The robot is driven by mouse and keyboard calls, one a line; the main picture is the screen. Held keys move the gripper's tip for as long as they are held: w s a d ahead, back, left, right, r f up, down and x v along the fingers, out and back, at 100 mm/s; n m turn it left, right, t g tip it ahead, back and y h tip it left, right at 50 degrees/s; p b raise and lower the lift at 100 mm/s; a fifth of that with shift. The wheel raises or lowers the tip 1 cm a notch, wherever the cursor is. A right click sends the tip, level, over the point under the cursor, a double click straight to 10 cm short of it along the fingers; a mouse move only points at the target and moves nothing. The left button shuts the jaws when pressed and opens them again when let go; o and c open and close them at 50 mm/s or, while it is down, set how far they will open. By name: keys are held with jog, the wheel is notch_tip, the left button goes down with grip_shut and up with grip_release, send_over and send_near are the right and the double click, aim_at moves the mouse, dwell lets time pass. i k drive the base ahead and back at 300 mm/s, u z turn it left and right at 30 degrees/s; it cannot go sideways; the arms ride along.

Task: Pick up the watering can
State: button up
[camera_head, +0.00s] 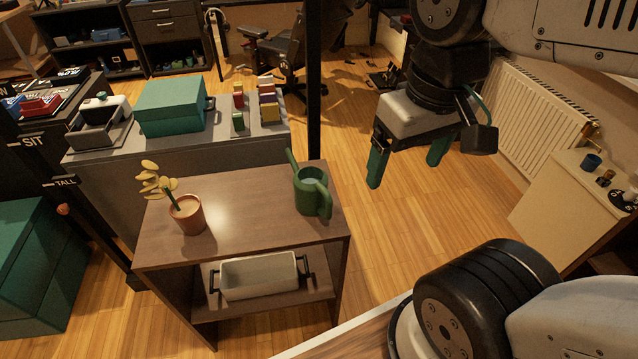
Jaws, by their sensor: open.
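The green watering can (311,193) stands upright on the right part of a small brown wooden shelf table (245,232). Its spout points up and to the back left, and its handle is at the front right. My gripper (407,168) hangs in the air to the right of the can, past the table's right edge. Its two green fingers point down and are apart, with nothing between them.
A potted plant (187,213) stands left on the same table. A white bin (259,277) sits on the lower shelf. Behind are a grey cabinet with a teal box (172,106) and a dark vertical post (314,85) close behind the can. A cream cabinet (570,205) stands right. Floor between is clear.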

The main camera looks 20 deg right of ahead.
aim_at(312, 197)
jog(key=k, duration=1.25)
jog(key=u, duration=0.7)
jog(key=i, duration=1.25)
jog(key=z, duration=0.6)
